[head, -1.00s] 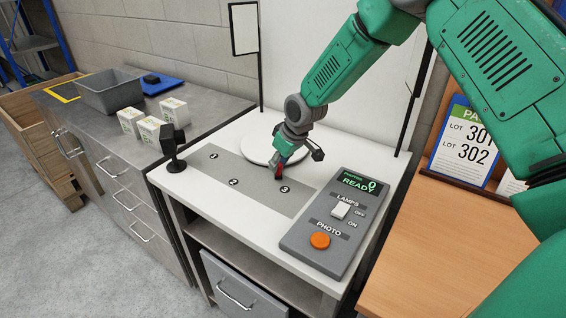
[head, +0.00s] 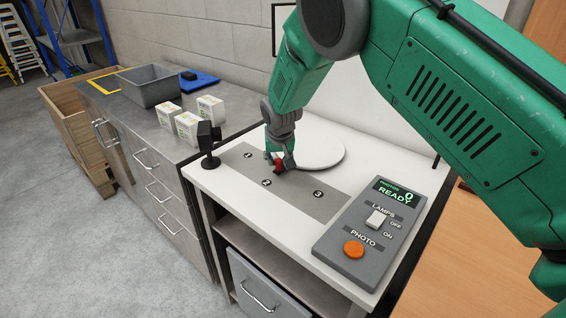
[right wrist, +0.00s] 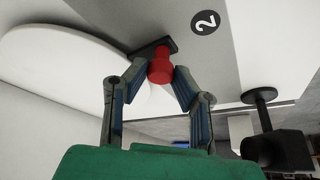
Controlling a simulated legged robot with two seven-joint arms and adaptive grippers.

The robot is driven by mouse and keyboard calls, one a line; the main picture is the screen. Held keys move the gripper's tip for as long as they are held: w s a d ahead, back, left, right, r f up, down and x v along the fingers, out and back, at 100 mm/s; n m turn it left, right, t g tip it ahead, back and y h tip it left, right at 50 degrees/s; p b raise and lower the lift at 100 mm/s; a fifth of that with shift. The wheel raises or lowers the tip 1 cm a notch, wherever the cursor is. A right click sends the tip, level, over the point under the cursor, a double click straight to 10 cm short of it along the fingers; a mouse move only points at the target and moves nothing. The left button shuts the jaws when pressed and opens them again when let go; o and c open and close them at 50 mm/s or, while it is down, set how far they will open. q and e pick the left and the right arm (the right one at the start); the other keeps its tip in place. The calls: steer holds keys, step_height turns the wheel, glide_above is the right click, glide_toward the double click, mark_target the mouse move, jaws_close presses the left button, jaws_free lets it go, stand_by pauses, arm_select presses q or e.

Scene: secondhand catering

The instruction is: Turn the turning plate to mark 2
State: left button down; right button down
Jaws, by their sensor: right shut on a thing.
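The turning plate (head: 318,150) is a white round disc on the white table, partly hidden by my right arm. Its red knob (head: 277,166) sits at the plate's near edge and shows clearly in the right wrist view (right wrist: 159,68), on a black tab. A grey strip (head: 292,192) in front of the plate carries marks 1, 2 and 3. The knob is close to mark 2 (head: 267,182), which is just beside the black tab in the right wrist view (right wrist: 205,22). My right gripper (head: 280,162) is shut on the red knob, one finger on each side. My left gripper is out of view.
A grey control box (head: 370,235) with READY display, lamps switch and orange photo button stands at the table's right front. A small black lamp-like stand (head: 209,144) is at the left edge. White boxes (head: 188,125) and a grey bin (head: 150,87) stand on the left counter.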

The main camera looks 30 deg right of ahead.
steer(key=shift+a+f, duration=0.2)
steer(key=shift+f, duration=0.1)
steer(key=c, duration=1.5)
jaws_free()
steer(key=shift+o, duration=0.8)
steer(key=shift+w+d, duration=0.1)
steer(key=shift+w, duration=0.05)
steer(key=shift+r, duration=0.15)
steer(key=v, duration=1.1)
steer(key=shift+r, duration=0.35)
